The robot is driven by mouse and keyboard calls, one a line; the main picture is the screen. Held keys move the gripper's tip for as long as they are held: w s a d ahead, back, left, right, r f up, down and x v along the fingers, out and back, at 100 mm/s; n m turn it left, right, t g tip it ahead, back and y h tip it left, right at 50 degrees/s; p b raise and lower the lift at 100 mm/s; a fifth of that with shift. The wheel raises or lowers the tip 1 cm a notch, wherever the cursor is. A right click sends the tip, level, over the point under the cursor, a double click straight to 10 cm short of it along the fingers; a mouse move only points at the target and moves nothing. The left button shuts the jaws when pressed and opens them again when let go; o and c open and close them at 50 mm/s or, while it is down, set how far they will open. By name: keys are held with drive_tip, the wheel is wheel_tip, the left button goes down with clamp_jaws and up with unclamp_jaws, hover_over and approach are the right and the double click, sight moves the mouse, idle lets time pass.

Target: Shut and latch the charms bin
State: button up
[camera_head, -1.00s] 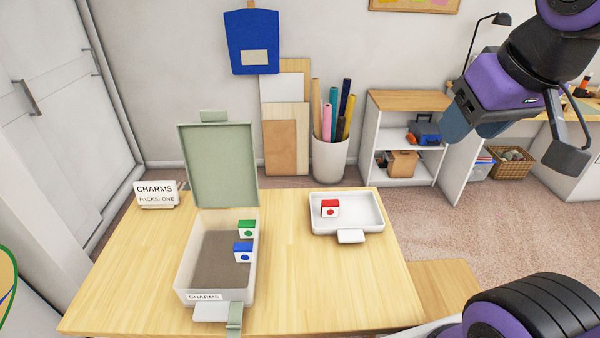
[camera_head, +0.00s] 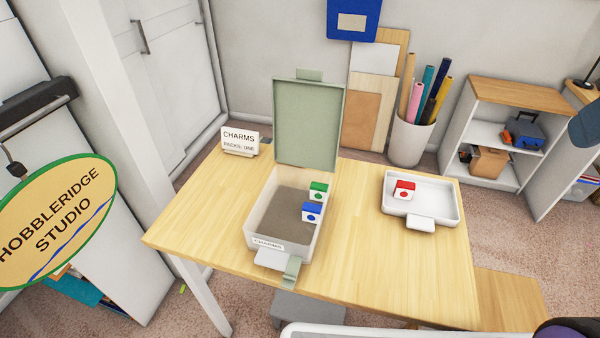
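The charms bin (camera_head: 258,228) is a pale box with a "CHARMS" label on its front, standing on the wooden table. Its green lid (camera_head: 308,125) is open and stands upright at the back edge. A green latch (camera_head: 291,271) hangs at the front, unfastened, beside a pale front tab. Inside, at the right wall, are a green-marked pack (camera_head: 318,191) and a blue-marked pack (camera_head: 312,212).
A white tray (camera_head: 440,204) with a red-marked pack (camera_head: 404,190) sits on the right of the table (camera_head: 370,265). A sign (camera_head: 240,141) reading "CHARMS PACKS: ONE" stands at the back left. Table around the bin is clear. An oval studio sign (camera_head: 55,220) is at left.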

drive_tip(key=shift+r, duration=0.1)
clamp_jaws()
drive_tip(key=w+a+r+n+g+y, duration=0.1)
drive_tip(key=w+a+r+n, duration=0.15)
drive_tip(key=w, duration=0.35)
drive_tip(key=w+a+r+n+g, duration=0.1)
drive_tip(key=w+a+r, duration=0.1)
drive_tip(key=w+r, duration=0.25)
drive_tip(key=w+a+n+g+y, duration=0.1)
drive_tip(key=w+a+n+g, duration=0.15)
drive_tip(key=w+a, duration=0.4)
drive_tip(key=w+a+f+n+g+y, duration=0.1)
drive_tip(key=w+a+n, duration=0.2)
drive_tip(key=w, duration=0.6)
drive_tip(key=w+a+n+g+y, duration=0.1)
drive_tip(key=w+a+n+g, duration=0.15)
drive_tip(key=w+a, duration=0.4)
drive_tip(key=w+a+f+n+g+y, duration=0.2)
drive_tip(key=w+a+f+n, duration=0.5)
drive_tip(key=w, duration=0.4)
drive_tip(key=m, duration=0.1)
approach(302, 86)
drive_tip(key=shift+w+x, duration=0.15)
drive_tip(key=shift+x, duration=0.85)
drive_tip(key=shift+w+x, duration=0.2)
drive_tip(key=shift+x, duration=0.8)
